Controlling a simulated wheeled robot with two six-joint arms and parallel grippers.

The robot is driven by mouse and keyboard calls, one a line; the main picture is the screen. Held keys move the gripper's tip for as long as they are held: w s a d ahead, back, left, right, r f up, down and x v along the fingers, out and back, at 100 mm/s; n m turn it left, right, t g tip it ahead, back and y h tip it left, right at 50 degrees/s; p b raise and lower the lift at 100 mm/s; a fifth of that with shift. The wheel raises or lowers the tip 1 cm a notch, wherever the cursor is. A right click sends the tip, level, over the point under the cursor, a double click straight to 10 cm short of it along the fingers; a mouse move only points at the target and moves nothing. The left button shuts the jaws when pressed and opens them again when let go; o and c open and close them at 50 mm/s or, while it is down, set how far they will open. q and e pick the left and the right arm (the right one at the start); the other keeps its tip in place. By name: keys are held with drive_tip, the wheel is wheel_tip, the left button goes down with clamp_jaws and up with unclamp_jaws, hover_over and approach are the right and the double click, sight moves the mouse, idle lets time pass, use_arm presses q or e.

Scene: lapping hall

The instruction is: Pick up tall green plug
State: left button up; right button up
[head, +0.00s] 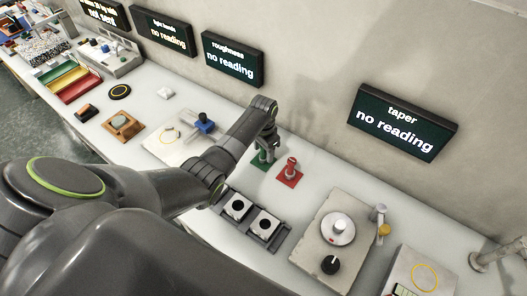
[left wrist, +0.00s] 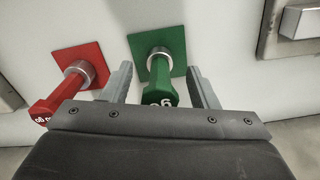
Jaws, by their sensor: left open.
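The tall green plug (left wrist: 162,80) stands on a square green base in the left wrist view, its near end marked with partly hidden lettering. My left gripper (left wrist: 160,86) is open, with one finger on each side of the plug. I see no clear contact between the fingers and the plug. In the head view the left gripper (head: 267,141) is over the green base (head: 259,160), and most of the plug is hidden behind it. My right gripper is not in view.
A red plug (head: 291,166) on a red base stands close beside the green one; it also shows in the left wrist view (left wrist: 60,92). A dark holder with two white blocks (head: 237,207) lies nearer. A plate with a round disc (head: 337,229) is to the right. The wall is behind.

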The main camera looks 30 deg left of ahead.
use_arm(q)
drive_tip(key=shift+f, duration=0.9)
clamp_jaws()
drive_tip(key=shift+r, duration=0.2)
